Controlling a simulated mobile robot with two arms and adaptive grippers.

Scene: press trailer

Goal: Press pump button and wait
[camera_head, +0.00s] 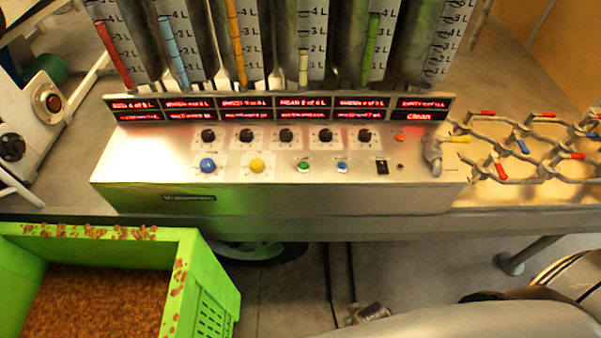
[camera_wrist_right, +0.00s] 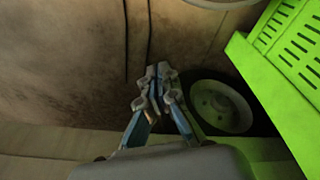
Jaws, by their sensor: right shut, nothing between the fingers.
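A metal control panel (camera_head: 270,200) stands on the bench in the head view. Its front row has a large blue button (camera_head: 208,165), a yellow button (camera_head: 257,165), a small green button (camera_head: 303,166), a small blue button (camera_head: 342,167) and a black switch (camera_head: 381,167). An orange-red light or button (camera_head: 399,138) sits higher at the right. The labels are too small to read, so I cannot tell which is the pump button. My right gripper (camera_head: 369,313) is below and in front of the panel, apart from it. In the wrist view my right gripper (camera_wrist_right: 157,82) is shut and empty.
Several black knobs (camera_head: 286,136) and red displays (camera_head: 276,108) sit above the buttons, below upright measuring tubes. A green crate (camera_head: 190,270) of brown granules stands at the lower left. Valves with coloured handles (camera_head: 521,146) are at the right. A tap (camera_head: 433,152) stands at the panel's right end.

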